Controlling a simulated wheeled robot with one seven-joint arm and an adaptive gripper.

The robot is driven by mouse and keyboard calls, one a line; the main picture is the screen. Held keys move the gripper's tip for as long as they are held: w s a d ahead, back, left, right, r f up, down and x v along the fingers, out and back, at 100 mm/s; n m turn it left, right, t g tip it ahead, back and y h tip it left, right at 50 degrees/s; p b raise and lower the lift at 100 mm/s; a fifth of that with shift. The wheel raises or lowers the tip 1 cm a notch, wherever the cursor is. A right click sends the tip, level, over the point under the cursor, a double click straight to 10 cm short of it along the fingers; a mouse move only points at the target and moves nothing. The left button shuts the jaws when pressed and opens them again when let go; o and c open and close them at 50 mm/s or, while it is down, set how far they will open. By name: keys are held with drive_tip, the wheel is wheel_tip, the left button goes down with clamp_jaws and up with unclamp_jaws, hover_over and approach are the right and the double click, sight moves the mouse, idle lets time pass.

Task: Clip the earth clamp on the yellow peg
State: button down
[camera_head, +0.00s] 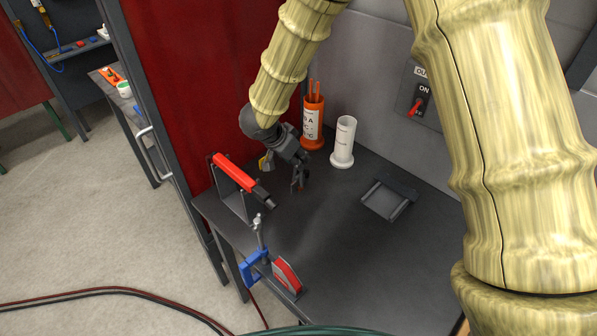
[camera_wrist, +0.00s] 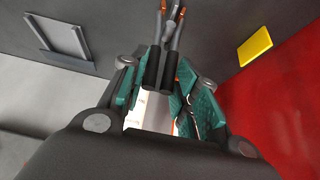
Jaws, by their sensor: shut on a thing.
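My gripper (camera_head: 299,164) is over the dark bench top, near the red panel, pointing down. In the wrist view its teal pads (camera_wrist: 165,82) are shut on the earth clamp (camera_wrist: 165,62), which has dark handles and copper-coloured jaw ends pointing away from me. In the head view the clamp (camera_head: 298,184) is small and dark below the fingers; I cannot tell whether it touches the bench. A yellow piece, seemingly the yellow peg (camera_head: 266,162), is left of my gripper by the red panel. In the wrist view the yellow piece (camera_wrist: 255,46) looks like a flat square, apart from the clamp.
A red-handled torch-like tool (camera_head: 234,172) rests on a stand left of my gripper. An orange rod holder (camera_head: 312,128) and white cup (camera_head: 343,143) stand behind. A shallow grey tray (camera_head: 387,200) is right. A blue clamp (camera_head: 252,268) and red magnet (camera_head: 287,274) are at the front edge.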

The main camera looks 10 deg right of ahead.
drive_tip(key=shift+r+p, duration=2.95)
drive_tip(key=shift+p, duration=0.5)
